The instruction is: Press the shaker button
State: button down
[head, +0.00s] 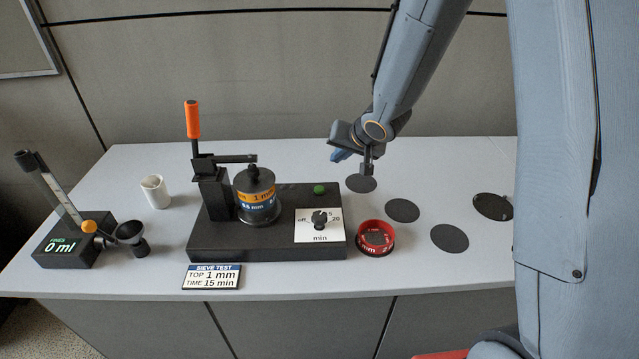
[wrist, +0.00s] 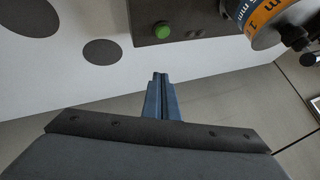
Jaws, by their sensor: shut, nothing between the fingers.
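The green shaker button (head: 319,188) sits on the back right of the black shaker base (head: 270,252), behind the white dial plate. It also shows in the wrist view (wrist: 162,30), beyond the fingertips. My gripper (head: 339,156) is above and behind the base's right end, higher than the button and not touching it. Its blue fingers (wrist: 160,78) are shut together and hold nothing. A sieve stack (head: 257,200) with orange and blue bands stands on the base under the clamp arm (head: 232,158). The clamp's orange handle (head: 192,120) points up. The dial knob (head: 320,220) has a setting too small to read.
A red sieve ring (head: 375,238) sits right of the base. Several dark discs mark the table's right side. A white cup (head: 155,191) and a black meter reading 0 ml (head: 74,240) stand left. A sign (head: 212,277) reads top 1 mm, time 15 min.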

jog(key=a, duration=0.1)
jog(key=w+a+y, duration=0.1)
jog(key=a, duration=0.1)
jog(key=a+y, duration=0.1)
jog(key=shift+w+a+p, duration=0.15)
jog(key=shift+w+p, duration=0.2)
jog(key=b, duration=0.9)
send_over(322, 190)
notch_tip(322, 190, down, 6)
jog(key=shift+f, duration=0.15)
jog(key=shift+s+f+b, duration=0.1)
jog(key=shift+f+b, duration=0.7)
jog(key=shift+f, duration=0.45)
jog(key=shift+f, duration=0.1)
dwell(0.6)
jog(key=shift+f, duration=0.25)
